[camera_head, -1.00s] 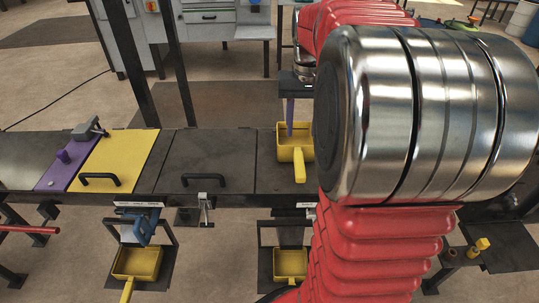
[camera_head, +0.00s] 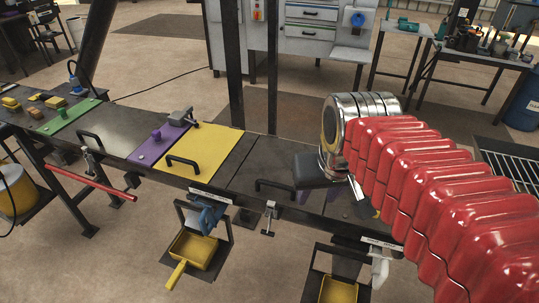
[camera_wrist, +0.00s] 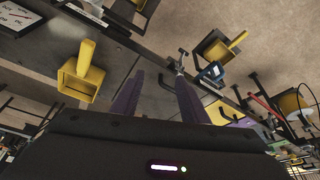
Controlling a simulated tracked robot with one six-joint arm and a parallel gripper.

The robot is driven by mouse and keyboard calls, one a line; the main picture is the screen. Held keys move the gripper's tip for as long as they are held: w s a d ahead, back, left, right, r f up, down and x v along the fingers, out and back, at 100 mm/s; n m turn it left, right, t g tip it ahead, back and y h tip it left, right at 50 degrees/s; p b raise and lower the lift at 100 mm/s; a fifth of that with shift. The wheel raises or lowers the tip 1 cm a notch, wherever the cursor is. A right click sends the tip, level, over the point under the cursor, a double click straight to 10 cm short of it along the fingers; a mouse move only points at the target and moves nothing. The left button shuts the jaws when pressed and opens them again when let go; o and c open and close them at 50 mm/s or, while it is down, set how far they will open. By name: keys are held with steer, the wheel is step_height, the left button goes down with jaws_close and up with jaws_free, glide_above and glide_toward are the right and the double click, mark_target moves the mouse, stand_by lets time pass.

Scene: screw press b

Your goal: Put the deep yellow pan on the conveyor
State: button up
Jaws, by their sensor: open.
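A yellow pan (camera_wrist: 80,82) with a thick handle stands on the dark bench top in the wrist view. It lies left of my fingers and apart from them; my arm hides it in the head view. My gripper (camera_wrist: 159,76) is open and empty, its two purple fingers well apart. In the head view its dark body hangs low over the bench, with the fingertips mostly hidden. Other yellow pans sit on low trays below the bench, one at the middle (camera_head: 195,250) and one at the bottom edge (camera_head: 338,290). A grey slatted rack at the right (camera_head: 510,167) may be the conveyor.
The bench carries a yellow plate (camera_head: 205,145), a purple plate (camera_head: 158,143) and a green plate (camera_head: 68,116), with black handles standing up. A dark upright post (camera_head: 234,65) rises behind it. A red bar (camera_head: 90,182) juts out at the left front.

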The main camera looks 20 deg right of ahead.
steer(key=s+a+f+n+t, duration=0.1)
steer(key=s+a+f, duration=0.1)
steer(key=s+a, duration=0.2)
steer(key=shift+a+n+y, duration=0.3)
steer(key=shift+a+n, duration=0.1)
steer(key=shift+a, duration=0.1)
stand_by(0.9)
